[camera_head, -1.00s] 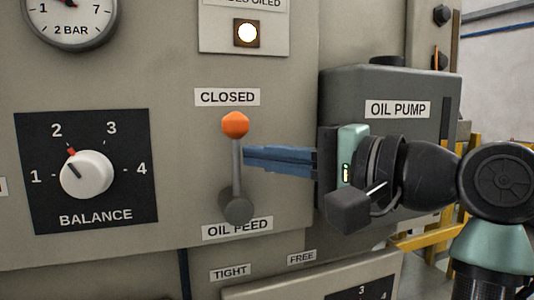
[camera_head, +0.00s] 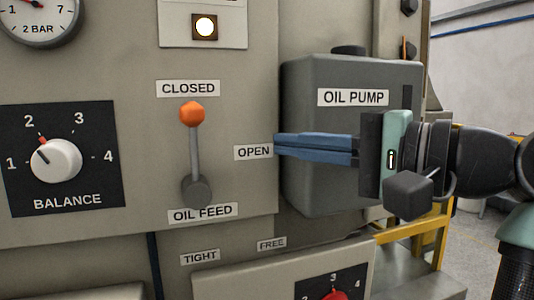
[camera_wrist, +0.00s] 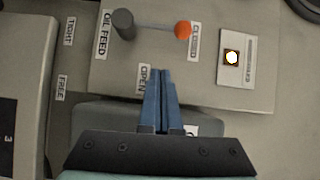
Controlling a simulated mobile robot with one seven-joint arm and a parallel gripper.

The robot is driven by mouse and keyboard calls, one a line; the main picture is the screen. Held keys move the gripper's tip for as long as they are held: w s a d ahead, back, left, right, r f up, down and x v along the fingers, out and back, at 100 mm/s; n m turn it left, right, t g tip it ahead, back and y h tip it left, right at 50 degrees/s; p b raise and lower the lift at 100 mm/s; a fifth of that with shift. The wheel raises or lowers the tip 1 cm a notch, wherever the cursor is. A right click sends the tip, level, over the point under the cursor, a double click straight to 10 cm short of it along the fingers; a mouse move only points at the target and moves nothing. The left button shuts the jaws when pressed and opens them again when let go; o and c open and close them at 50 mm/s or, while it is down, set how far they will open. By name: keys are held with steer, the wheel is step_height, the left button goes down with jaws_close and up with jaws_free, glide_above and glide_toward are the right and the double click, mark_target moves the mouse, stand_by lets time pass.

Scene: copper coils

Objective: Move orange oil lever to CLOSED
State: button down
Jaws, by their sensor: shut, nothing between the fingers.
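The oil feed lever has an orange ball (camera_head: 191,113) on a grey rod (camera_head: 194,152) with a dark round pivot (camera_head: 196,191). It points up, with the ball just below the CLOSED label (camera_head: 188,88). The OPEN label (camera_head: 253,152) is to the right of the rod. My gripper (camera_head: 277,145) has blue fingers, shut and empty, pointing left at the OPEN label, clear of the lever. In the wrist view the shut fingers (camera_wrist: 162,72) are beside the OPEN label (camera_wrist: 144,80), and the orange ball (camera_wrist: 183,30) is beyond them by the CLOSED label (camera_wrist: 194,42).
The grey oil pump box (camera_head: 310,190) stands behind my fingers. A balance knob (camera_head: 56,160) is left of the lever. A lit lamp (camera_head: 205,27) and a gauge (camera_head: 40,15) are above. A lower panel (camera_head: 270,275) juts out below.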

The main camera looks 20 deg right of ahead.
steer(key=w+a+f+n+t+h+b, duration=0.3)
steer(key=w+a+n+t+h+b, duration=0.1)
steer(key=a+t+h, duration=0.3)
steer(key=s+a+r+n+t+h+b, duration=0.1)
steer(key=s+a+r+n+t+h, duration=0.2)
steer(key=s+a, duration=0.6)
steer(key=s+n+t, duration=0.2)
steer(key=s+n, duration=0.1)
steer(key=shift+s+r+t, duration=0.2)
steer(key=shift+s+t, duration=0.1)
steer(key=shift+t, duration=0.1)
steer(key=shift+a, duration=0.15)
stand_by(0.4)
